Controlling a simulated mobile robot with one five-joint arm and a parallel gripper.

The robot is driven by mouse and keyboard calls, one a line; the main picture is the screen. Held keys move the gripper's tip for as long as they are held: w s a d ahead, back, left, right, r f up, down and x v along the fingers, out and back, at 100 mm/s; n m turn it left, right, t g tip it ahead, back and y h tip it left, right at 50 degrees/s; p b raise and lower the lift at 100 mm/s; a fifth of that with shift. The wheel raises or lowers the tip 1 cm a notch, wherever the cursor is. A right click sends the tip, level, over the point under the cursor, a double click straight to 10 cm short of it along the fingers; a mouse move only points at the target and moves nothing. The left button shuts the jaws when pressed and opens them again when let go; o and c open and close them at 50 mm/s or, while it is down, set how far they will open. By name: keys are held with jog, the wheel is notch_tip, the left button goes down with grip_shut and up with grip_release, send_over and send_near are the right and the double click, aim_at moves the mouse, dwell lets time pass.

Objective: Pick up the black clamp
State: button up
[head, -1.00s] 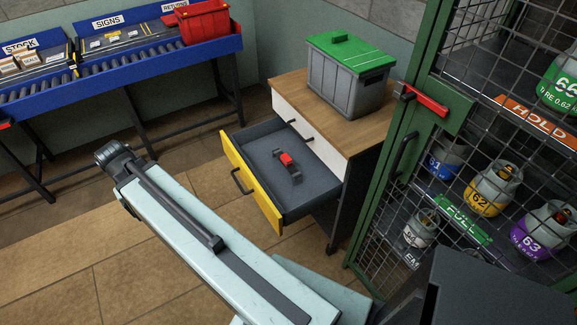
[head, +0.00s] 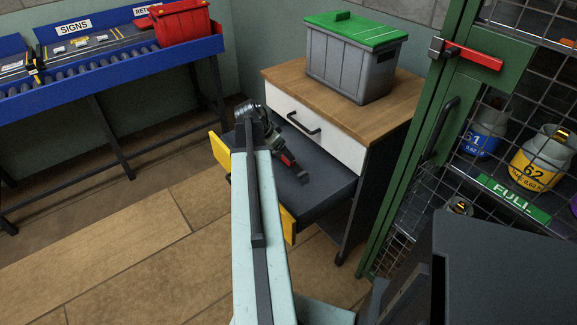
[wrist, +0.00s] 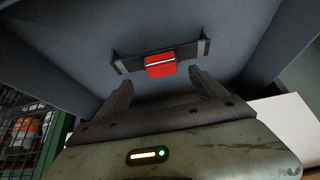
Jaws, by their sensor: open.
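The clamp (wrist: 160,65) is a black bar with raised ends and a red block at its middle. It lies on the grey floor of the open yellow-fronted drawer (head: 330,192). In the head view the clamp (head: 301,177) is partly hidden behind my arm's end. My gripper (wrist: 163,83) is open and empty, its two dark fingers pointing toward the clamp. In the wrist view the fingertips are just short of the bar, one to each side of the red block. Whether they touch it cannot be told.
Drawer walls (wrist: 75,75) rise around the clamp. A grey bin with a green lid (head: 352,65) stands on the cabinet top (head: 285,80). A green mesh cage (head: 420,160) with gas cylinders is close on the right. A blue conveyor (head: 120,72) stands left; the floor between is clear.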

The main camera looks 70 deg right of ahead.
jog(key=b+x, duration=0.2)
jog(key=x, duration=0.1)
jog(key=b+x, duration=0.2)
jog(key=x, duration=0.1)
jog(key=shift+w+d+f+b, duration=0.15)
jog(key=shift+f+b, duration=0.15)
jog(key=shift+b, duration=0.1)
jog(key=shift+r, duration=0.2)
jog(key=c, duration=1.6)
notch_tip(320, 180, up, 57)
jog(key=m+g+y+p, duration=0.1)
jog(key=m+p, duration=0.2)
jog(key=p, duration=5.4)
jog(key=shift+w+m, duration=0.25)
jog(key=shift+m, duration=0.05)
